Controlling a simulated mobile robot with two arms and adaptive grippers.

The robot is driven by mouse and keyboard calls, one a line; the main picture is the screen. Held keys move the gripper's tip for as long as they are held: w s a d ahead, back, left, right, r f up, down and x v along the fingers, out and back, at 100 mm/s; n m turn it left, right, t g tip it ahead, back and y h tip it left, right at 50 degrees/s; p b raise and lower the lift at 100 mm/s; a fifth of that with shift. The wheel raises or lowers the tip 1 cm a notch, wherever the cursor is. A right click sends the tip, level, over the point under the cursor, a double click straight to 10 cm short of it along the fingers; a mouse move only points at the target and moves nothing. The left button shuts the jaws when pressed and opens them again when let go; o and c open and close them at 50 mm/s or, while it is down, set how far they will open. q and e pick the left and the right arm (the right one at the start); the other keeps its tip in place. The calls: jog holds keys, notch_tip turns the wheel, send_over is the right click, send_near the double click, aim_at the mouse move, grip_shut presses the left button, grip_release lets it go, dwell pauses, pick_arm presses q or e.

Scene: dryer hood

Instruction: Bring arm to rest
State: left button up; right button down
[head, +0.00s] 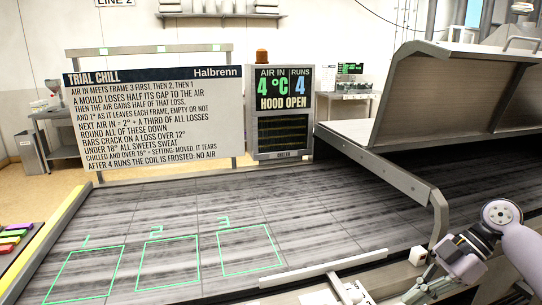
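My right arm (520,245) comes in from the right edge, over the front right of the bench. Its gripper (418,289) points down and to the left near the bottom edge. Its fingertips are small and partly lost against the pale parts below, so I cannot tell whether it is open or shut. My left arm and gripper are out of view.
The grey bed (185,235) has green outlines marked 1, 2 and 3, all empty. A raised metal hood (450,95) stands at right. A pale bar (325,268) lies along the front edge. The display (283,102) reads 4 °C, 4 runs, HOOD OPEN. Coloured bars (14,233) sit far left.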

jog(key=s+a+f+m+h, duration=0.1)
jog(key=s+a+f, duration=0.25)
jog(key=f, duration=0.35)
jog(key=s+a+f+m+h, duration=0.1)
jog(key=s+a+f+h, duration=0.1)
jog(key=a+f, duration=0.35)
jog(key=s+a+f+m+t+h, duration=0.25)
jog(key=s+a+f+m, duration=0.25)
jog(key=s+f+m, duration=0.55)
jog(key=s+d+m+t+h, duration=0.2)
jog(key=s+d+m+h, duration=0.15)
jog(key=s, duration=0.45)
notch_tip(320, 180, down, 25)
jog(key=s+d+g, duration=0.1)
jog(key=s+g, duration=0.1)
jog(key=s+d+f, duration=0.3)
jog(key=s+f, duration=1.4)
jog(key=shift+g+y, duration=0.3)
jog(key=shift+g, duration=0.05)
